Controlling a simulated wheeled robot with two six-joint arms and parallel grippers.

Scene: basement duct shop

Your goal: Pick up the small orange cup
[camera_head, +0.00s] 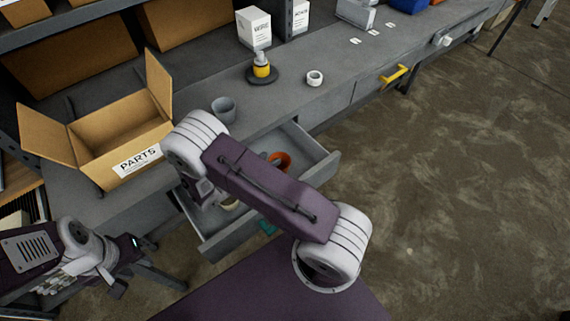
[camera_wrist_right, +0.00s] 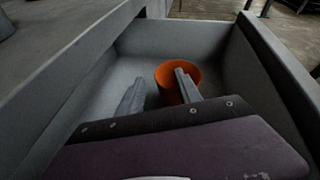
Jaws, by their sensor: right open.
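The small orange cup (camera_head: 282,160) stands in the open grey drawer (camera_head: 321,170), partly hidden by my right arm in the head view. In the right wrist view the cup (camera_wrist_right: 172,74) is upright near the drawer's far wall. My right gripper (camera_wrist_right: 158,92) is open, its fingers reaching into the drawer. The right finger overlaps the cup's near side; whether it touches or reaches inside the rim I cannot tell. The left finger is left of the cup, with drawer floor between. My left gripper (camera_head: 122,268) is at the lower left, away from the drawer; its jaws are unclear.
An open cardboard parts box (camera_head: 92,137) and a grey cup (camera_head: 223,110) stand on the workbench (camera_head: 305,98). The drawer walls closely surround my right gripper. Open floor lies at right.

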